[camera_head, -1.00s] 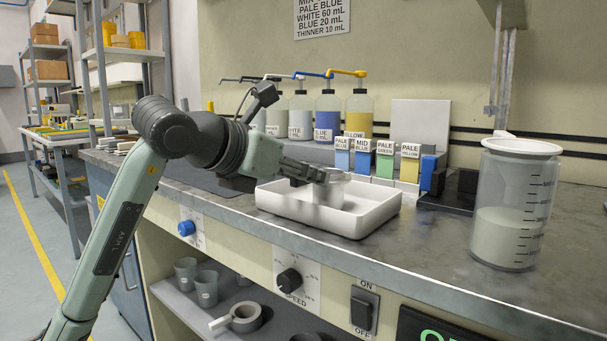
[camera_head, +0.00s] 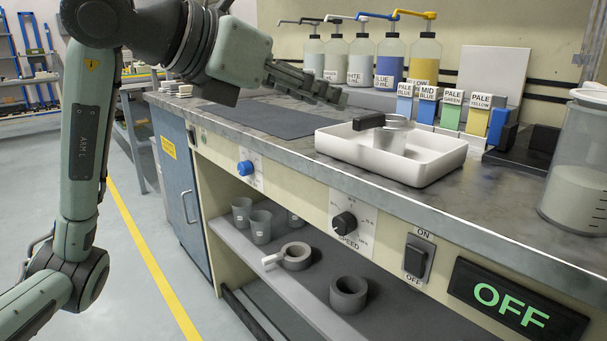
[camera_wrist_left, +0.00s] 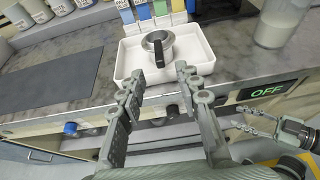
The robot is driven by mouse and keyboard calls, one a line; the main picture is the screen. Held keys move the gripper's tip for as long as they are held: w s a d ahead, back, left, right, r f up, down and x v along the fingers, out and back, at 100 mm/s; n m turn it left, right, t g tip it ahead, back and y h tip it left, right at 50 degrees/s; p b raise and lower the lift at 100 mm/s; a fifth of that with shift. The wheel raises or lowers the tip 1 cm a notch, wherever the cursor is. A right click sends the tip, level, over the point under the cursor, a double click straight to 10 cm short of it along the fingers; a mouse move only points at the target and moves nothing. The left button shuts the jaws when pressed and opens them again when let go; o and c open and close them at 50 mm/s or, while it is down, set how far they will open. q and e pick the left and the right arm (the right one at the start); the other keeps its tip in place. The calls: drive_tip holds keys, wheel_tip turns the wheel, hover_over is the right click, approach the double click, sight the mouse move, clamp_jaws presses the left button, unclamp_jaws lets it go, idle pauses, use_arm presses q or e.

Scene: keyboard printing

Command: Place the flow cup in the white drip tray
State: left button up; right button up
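The flow cup (camera_head: 396,134), a metal cup with a black handle, sits upright in the white drip tray (camera_head: 440,174). In the left wrist view the cup (camera_wrist_left: 158,42) is inside the rim of the tray (camera_wrist_left: 202,62), with its handle pointing toward my gripper. My left gripper (camera_head: 338,98) is apart from the cup, up and to the left of it. The wrist view shows its two fingers (camera_wrist_left: 158,80) spread with nothing between them. My right gripper (camera_wrist_left: 234,115) shows at the right of the wrist view, its fingers apart and empty.
Small labelled colour blocks (camera_head: 452,110) and pump bottles (camera_head: 390,66) stand behind the tray. A clear container (camera_head: 578,170) stands at the right. A dark mat (camera_head: 262,118) lies left of the tray. Cups and rings (camera_head: 295,256) are on the shelf below.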

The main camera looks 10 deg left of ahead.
use_arm(q)
drive_tip(key=s+d+f+m+g+h, duration=0.3)
drive_tip(key=s+d+g+h, duration=0.7)
drive_tip(key=s+d+h, duration=0.3)
drive_tip(key=a+r+n+t+h, duration=0.3)
drive_tip(key=a+n+t+h, duration=0.3)
drive_tip(key=n, duration=0.5)
drive_tip(key=w+a+f+n+t+y, duration=0.45)
drive_tip(key=n+t+y, duration=0.4)
drive_tip(key=n, duration=0.35)
drive_tip(key=w+a+f+n+t+y, duration=0.45)
drive_tip(key=n+t+y, duration=0.4)
drive_tip(key=n, duration=0.25)
drive_tip(key=s+f+n+g+y, duration=0.2)
drive_tip(key=f+n+g+y, duration=0.1)
drive_tip(key=f, duration=0.9)
drive_tip(key=s+f+n+g+y, duration=0.1)
drive_tip(key=f+n+g, duration=0.4)
drive_tip(key=f, duration=0.8)
drive_tip(key=shift+s+a+f+n+g+y, duration=0.2)
drive_tip(key=shift+s+n+g+y, duration=0.25)
drive_tip(key=shift+y, duration=0.45)
